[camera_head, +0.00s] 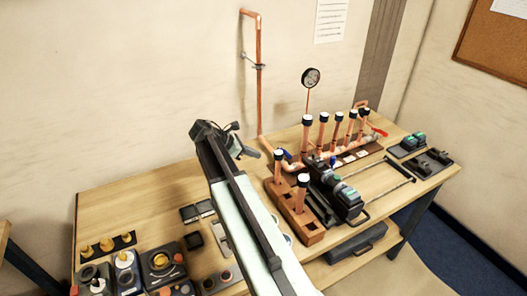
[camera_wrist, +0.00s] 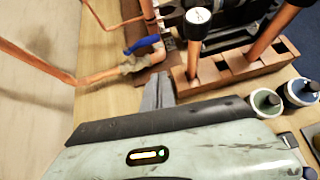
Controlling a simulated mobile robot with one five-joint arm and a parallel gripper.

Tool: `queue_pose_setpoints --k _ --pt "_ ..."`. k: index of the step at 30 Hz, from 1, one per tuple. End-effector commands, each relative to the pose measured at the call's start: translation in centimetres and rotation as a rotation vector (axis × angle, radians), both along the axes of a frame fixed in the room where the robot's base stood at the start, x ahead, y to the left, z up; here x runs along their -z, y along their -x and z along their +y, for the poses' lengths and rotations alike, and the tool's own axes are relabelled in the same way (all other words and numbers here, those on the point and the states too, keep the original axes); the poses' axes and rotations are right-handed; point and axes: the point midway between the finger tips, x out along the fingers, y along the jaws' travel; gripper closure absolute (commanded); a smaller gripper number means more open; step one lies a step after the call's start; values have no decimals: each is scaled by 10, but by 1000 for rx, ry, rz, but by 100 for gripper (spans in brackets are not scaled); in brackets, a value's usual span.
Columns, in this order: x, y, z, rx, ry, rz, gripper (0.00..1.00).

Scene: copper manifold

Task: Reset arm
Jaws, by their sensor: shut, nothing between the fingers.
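My arm reaches up over the workbench (camera_head: 130,195) in the head view. My gripper (camera_head: 250,153) is at its far end, pointing right, close to the back wall and left of the copper manifold (camera_head: 325,150). In the wrist view my gripper (camera_wrist: 157,90) is shut and empty. Its tips point toward the blue valve handle (camera_wrist: 143,44) and the copper pipe (camera_wrist: 105,77). I cannot tell whether they touch anything. The handle also shows in the head view (camera_head: 287,155).
A wooden rack (camera_head: 308,228) with capped copper pipes stands right of my arm; it is close to my gripper in the wrist view (camera_wrist: 215,74). A vertical copper pipe (camera_head: 259,80) runs up the wall. The bench's back left is clear.

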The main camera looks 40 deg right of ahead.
Motion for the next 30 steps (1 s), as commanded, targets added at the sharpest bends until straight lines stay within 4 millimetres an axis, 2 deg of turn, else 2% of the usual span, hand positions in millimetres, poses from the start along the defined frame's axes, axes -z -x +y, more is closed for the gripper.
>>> queue_pose_setpoints --k 10,13,14,17,20,23,24,27,30 --pt "0 0 2 0 0 0 100" --pt "3 -8 16 -23 -1 0 100" --pt "5 -11 27 -40 -1 -1 100" --pt "24 1 76 -91 -72 -16 100" --pt "52 20 135 -40 -205 -138 100" --pt "79 44 196 131 -356 -311 100" --pt "88 55 222 235 -421 -385 100" --pt "101 80 273 543 -551 -535 100" --pt "105 94 305 857 -615 -635 100"
